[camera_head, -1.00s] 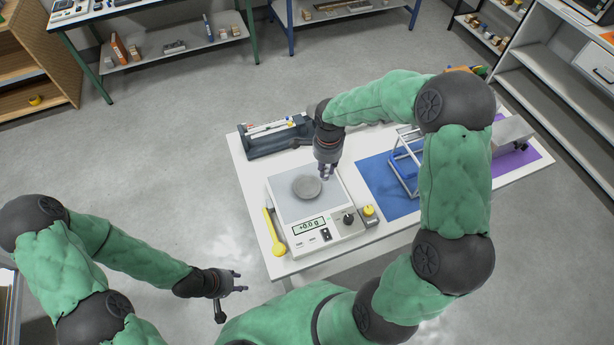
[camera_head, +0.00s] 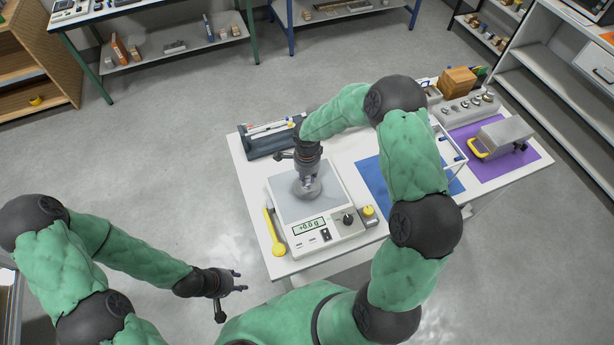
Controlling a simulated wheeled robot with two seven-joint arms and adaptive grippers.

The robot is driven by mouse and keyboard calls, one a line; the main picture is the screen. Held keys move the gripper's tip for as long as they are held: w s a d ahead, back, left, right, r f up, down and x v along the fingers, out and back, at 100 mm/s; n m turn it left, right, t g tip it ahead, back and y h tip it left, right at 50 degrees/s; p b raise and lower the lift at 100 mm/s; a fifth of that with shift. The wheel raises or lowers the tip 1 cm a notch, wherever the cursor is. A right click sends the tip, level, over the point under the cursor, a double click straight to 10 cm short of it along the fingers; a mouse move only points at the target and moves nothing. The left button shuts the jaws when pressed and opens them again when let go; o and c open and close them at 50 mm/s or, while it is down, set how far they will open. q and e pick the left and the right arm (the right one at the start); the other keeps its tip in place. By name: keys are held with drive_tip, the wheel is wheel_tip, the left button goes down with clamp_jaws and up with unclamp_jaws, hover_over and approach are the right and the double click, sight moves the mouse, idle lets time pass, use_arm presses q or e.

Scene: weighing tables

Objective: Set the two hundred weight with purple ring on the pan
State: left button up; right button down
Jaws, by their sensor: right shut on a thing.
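My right gripper (camera_head: 308,184) points down over the middle of the pan. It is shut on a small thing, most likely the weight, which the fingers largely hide. I cannot make out its ring clearly, or whether it touches the pan. The scale's display (camera_head: 308,226) is too small to read surely. My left gripper (camera_head: 236,283) is open and empty, off the table's left front side.
A dark tray (camera_head: 262,146) lies behind the scale, and a yellow-ended tool (camera_head: 278,247) lies along its left side. A blue mat (camera_head: 372,178) with a white frame is right. Several weights stand in a rack (camera_head: 452,113); a grey box (camera_head: 503,137) sits on a purple mat (camera_head: 528,158).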

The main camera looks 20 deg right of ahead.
sight(307, 179)
drive_tip(key=shift+f+b, duration=0.15)
drive_tip(key=shift+b, duration=0.15)
drive_tip(key=c, duration=1.1)
unclamp_jaws()
wheel_tip(307, 179, up, 12)
drive_tip(key=shift+r, duration=0.2)
